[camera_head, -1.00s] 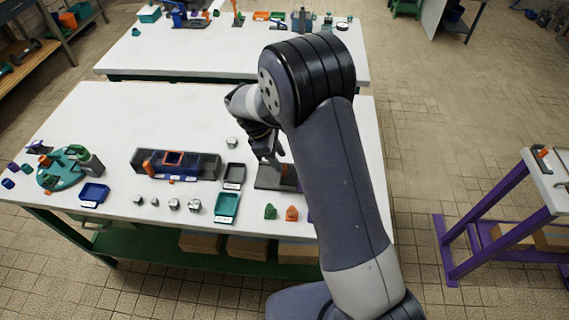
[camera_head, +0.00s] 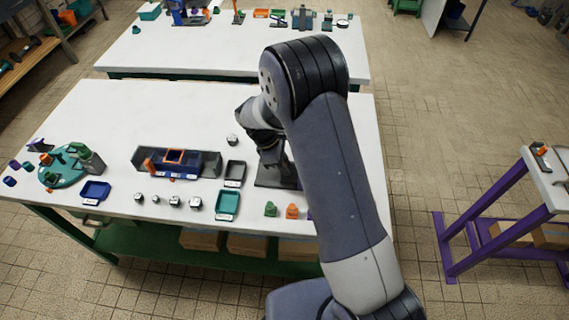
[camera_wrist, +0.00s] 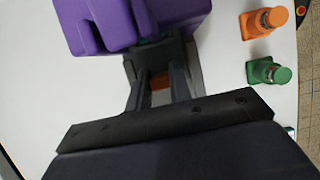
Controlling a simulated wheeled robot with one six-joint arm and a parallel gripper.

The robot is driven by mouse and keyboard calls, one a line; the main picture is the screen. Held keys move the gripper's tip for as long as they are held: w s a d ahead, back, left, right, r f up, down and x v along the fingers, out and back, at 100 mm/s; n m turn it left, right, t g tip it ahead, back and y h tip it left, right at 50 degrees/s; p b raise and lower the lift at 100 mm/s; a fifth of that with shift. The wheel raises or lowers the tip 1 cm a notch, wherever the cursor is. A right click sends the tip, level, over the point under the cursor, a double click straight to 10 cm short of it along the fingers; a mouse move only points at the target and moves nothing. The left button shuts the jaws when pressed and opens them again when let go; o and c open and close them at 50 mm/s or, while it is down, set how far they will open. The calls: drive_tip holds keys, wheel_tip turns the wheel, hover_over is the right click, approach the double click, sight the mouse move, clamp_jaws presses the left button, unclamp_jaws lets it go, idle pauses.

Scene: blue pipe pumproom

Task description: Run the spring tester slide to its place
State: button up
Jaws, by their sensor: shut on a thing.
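The spring tester stands near the right side of the near table. Its dark grey base (camera_head: 268,183) shows beside my arm in the head view. In the wrist view a large purple body (camera_wrist: 165,28) fills the top, just beyond the fingers. My gripper (camera_wrist: 160,82) is shut on the slide, whose small orange part (camera_wrist: 160,84) shows between the two dark fingers. In the head view my gripper (camera_head: 272,160) is low over the grey base. My arm hides the tester's right part, and the fingers hide much of the slide.
A green piece (camera_head: 270,209) and an orange piece (camera_head: 292,211) stand near the table's front edge. A grey tray (camera_head: 235,174), a teal tray (camera_head: 228,206) and a dark fixture (camera_head: 178,162) lie left. The table's back (camera_head: 180,105) is clear.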

clamp_jaws()
drive_tip(key=shift+a, duration=0.1)
drive_tip(key=a, duration=0.3)
drive_tip(key=w+a, duration=0.1)
drive_tip(key=a, duration=0.2)
drive_tip(key=w+a, duration=0.1)
drive_tip(key=a, duration=0.2)
drive_tip(key=shift+a+b, duration=0.25)
drive_tip(key=shift+b, duration=0.05)
drive_tip(key=o, duration=0.6)
unclamp_jaws()
drive_tip(key=shift+a, duration=0.1)
drive_tip(key=shift+o, duration=0.2)
